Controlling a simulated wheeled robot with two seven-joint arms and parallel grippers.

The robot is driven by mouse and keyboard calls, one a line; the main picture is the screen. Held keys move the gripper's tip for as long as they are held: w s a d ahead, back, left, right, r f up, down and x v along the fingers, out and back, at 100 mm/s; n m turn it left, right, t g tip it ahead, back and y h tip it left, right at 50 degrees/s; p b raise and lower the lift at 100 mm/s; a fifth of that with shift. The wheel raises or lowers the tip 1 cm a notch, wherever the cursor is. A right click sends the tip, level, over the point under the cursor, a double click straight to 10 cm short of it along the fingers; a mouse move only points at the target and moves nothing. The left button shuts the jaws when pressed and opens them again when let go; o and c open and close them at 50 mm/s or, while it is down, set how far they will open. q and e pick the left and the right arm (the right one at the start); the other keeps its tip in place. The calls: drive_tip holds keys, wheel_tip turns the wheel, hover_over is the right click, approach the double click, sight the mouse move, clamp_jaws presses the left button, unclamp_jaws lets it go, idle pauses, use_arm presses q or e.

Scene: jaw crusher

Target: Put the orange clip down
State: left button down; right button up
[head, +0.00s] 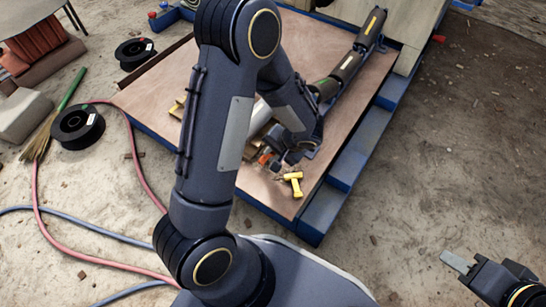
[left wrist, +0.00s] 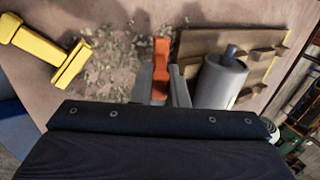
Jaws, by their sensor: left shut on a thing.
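The orange clip (left wrist: 161,66) is upright in the left wrist view, between the two grey fingers of my left gripper (left wrist: 160,84). The gripper is shut on its lower part. In the head view my left gripper (head: 271,161) is low over the brown tabletop (head: 222,197), and a small part of the orange clip (head: 264,158) shows beside it. I cannot tell whether the clip touches the tabletop. My right gripper (head: 462,263) is at the lower right, over the ground; its finger opening cannot be made out.
A yellow T-shaped piece (head: 293,184) lies near the table's front, left of the clip in the left wrist view (left wrist: 45,48). Scattered chips lie between them. A grey cylinder (left wrist: 220,80) and a wooden piece (left wrist: 195,42) stand close on the clip's right. Bare tabletop lies front-left.

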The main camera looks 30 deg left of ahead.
use_arm(q)
drive_tip(key=shift+f, duration=0.75)
use_arm(e)
drive_tip(key=shift+f, duration=0.3)
use_arm(q)
drive_tip(key=shift+f, duration=0.15)
drive_tip(key=c, duration=1.9)
unclamp_jaws()
drive_tip(key=o, duration=0.5)
drive_tip(key=shift+c, duration=0.2)
use_arm(e)
drive_tip(key=shift+f, duration=0.2)
